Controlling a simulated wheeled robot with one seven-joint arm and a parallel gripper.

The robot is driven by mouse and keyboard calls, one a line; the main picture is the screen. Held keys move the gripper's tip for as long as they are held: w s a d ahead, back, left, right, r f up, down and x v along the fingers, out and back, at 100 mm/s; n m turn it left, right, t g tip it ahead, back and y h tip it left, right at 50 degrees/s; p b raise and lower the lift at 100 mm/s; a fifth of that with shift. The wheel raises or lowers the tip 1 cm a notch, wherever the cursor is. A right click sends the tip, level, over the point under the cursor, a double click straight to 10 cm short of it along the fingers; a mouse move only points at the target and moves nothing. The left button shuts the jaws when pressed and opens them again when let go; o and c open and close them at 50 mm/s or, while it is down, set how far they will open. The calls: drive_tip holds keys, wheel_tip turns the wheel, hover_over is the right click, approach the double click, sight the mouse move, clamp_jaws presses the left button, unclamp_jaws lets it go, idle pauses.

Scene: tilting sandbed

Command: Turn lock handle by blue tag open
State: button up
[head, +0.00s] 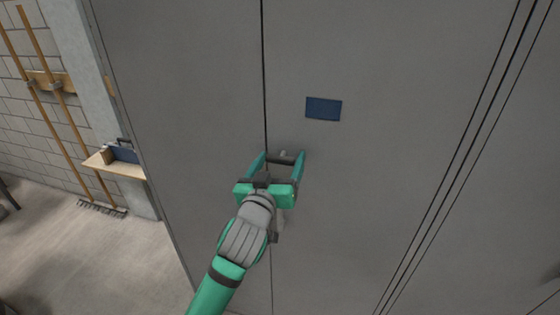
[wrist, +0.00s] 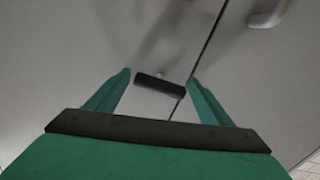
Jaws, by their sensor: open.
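The blue tag (head: 323,108) is a flat rectangle on a grey metal door, right of a dark vertical seam. A lock handle (head: 287,159) with a short dark bar is below the tag, close to the seam. In the wrist view the dark bar (wrist: 160,86) lies crosswise between the fingertips, one end near the seam. My green gripper (head: 281,155) is open, with one finger on each side of the bar. Clear gaps show beside the bar in the wrist view, so the fingers do not seem to touch it.
A pale metal handle (wrist: 268,14) is on the door at the upper right of the wrist view. A wooden shelf (head: 118,165) holding a blue item and long-handled tools stand left of the door. The floor (head: 90,255) at left is clear.

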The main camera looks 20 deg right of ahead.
drive_tip(key=c, duration=1)
drive_tip(key=shift+m, duration=0.3)
drive_tip(key=m, duration=0.3)
drive_tip(key=shift+m, duration=0.3)
drive_tip(key=m, duration=1.3)
drive_tip(key=shift+m, duration=0.3)
